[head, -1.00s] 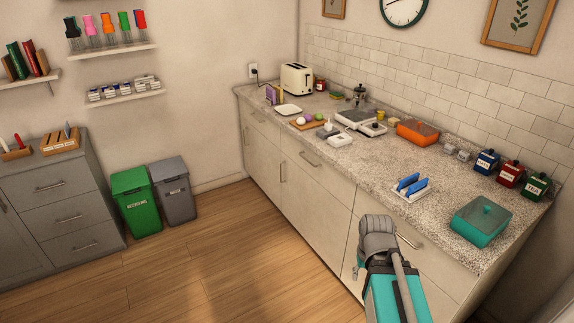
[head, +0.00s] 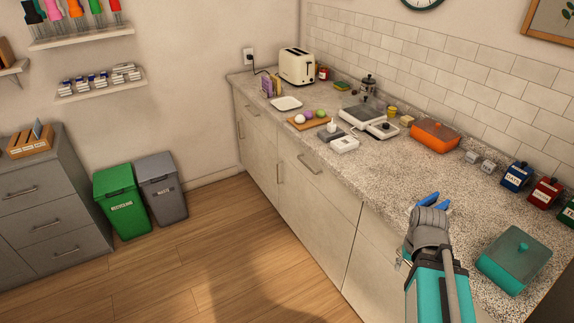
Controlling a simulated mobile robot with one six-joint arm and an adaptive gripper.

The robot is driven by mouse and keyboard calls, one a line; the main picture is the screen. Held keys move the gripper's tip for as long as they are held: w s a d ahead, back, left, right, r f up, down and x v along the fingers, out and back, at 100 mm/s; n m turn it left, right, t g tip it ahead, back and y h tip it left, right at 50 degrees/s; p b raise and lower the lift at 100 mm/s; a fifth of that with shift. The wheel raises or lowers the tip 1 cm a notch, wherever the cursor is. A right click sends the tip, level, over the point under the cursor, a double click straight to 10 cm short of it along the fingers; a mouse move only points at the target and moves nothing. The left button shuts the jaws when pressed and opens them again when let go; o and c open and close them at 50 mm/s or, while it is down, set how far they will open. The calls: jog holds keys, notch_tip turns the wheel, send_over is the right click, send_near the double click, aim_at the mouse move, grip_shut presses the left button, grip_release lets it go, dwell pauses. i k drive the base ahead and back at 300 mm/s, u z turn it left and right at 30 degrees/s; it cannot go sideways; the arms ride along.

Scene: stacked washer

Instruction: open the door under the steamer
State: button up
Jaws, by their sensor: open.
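The row of pale cabinet fronts (head: 313,205) runs below the speckled counter. One front has a vertical bar handle (head: 280,172) at its left edge and a horizontal handle (head: 309,164) near its top. Another has a vertical handle (head: 240,128) at the far left. All these fronts look closed. I cannot tell for sure which counter item is the steamer. A small metal pot with a dark top (head: 368,86) stands near the back wall. My arm, teal and grey, rises at the lower right and hides part of the nearest front.
The counter holds a toaster (head: 297,66), an orange box (head: 435,135), a teal box (head: 513,260) and a cutting board (head: 309,121). A green bin (head: 122,203) and a grey bin (head: 162,188) stand at the left wall. The wooden floor (head: 215,255) before the cabinets is clear.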

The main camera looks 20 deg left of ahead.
aim_at(325, 232)
jog(key=u, duration=0.3)
jog(key=i, duration=0.95)
jog(key=u, duration=0.7)
